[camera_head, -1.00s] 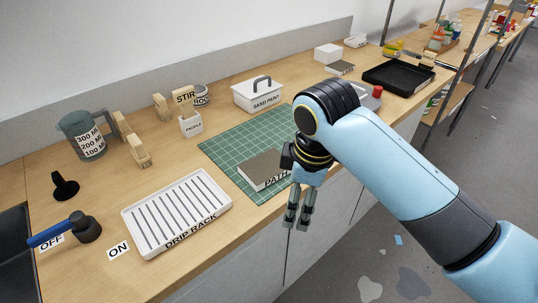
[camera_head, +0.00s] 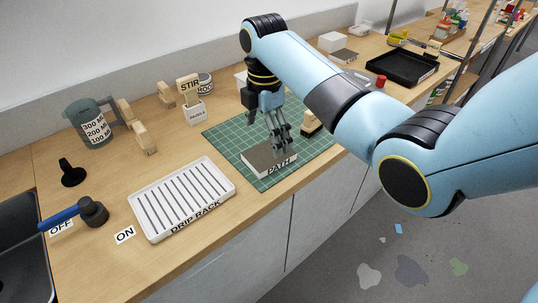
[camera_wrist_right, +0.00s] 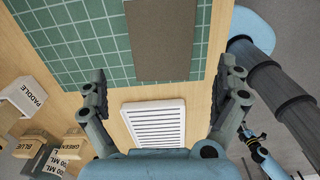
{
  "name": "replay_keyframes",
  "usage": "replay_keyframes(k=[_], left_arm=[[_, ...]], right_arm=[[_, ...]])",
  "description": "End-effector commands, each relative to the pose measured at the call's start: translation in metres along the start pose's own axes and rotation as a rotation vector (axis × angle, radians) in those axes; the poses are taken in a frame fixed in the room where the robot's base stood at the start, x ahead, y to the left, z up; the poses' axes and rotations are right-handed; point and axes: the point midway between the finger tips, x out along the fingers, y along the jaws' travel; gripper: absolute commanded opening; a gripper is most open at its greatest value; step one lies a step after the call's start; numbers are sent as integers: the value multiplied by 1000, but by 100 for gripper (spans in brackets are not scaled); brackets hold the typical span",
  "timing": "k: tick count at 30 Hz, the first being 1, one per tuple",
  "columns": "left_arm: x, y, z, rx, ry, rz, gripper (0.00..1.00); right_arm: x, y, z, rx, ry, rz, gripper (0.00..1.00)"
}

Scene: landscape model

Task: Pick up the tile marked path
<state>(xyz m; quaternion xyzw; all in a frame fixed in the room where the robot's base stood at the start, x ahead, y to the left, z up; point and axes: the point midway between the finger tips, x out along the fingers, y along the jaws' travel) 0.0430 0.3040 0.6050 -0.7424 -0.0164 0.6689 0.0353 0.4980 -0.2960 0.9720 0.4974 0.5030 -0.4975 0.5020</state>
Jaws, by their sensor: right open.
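The tile marked PATH (camera_head: 268,157) is a flat slab with a grey-brown top and a white, lettered front edge. It lies on the green gridded cutting mat (camera_head: 228,139). My right gripper (camera_head: 280,146) is open and empty, pointing down over the tile's right and rear part. In the right wrist view the tile (camera_wrist_right: 160,38) shows at the top middle, its width between the lines of the open fingers (camera_wrist_right: 164,78). I cannot tell whether the fingertips touch it. My left gripper is not in view.
A white drip rack (camera_head: 149,230) stands left of the mat. A wooden-handled item (camera_head: 312,122) is close to my right gripper on the right. A paddle holder (camera_head: 195,113) and a jug (camera_head: 92,128) stand behind. My forearm hides most of the sand paint box.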

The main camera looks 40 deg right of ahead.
Motion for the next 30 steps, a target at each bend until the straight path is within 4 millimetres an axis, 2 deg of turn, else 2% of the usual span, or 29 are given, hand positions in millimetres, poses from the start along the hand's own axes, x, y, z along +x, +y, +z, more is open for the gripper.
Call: replay_keyframes(k=[5,13,21,30], left_arm=[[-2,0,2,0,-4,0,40],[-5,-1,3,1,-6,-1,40],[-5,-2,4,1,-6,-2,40],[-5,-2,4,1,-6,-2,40]], right_arm=[[15,-2,3,1,-1,-3,100],[54,-3,8,2,0,-1,100],[58,-3,8,2,-1,1,100],[58,-3,8,2,-1,1,62]])
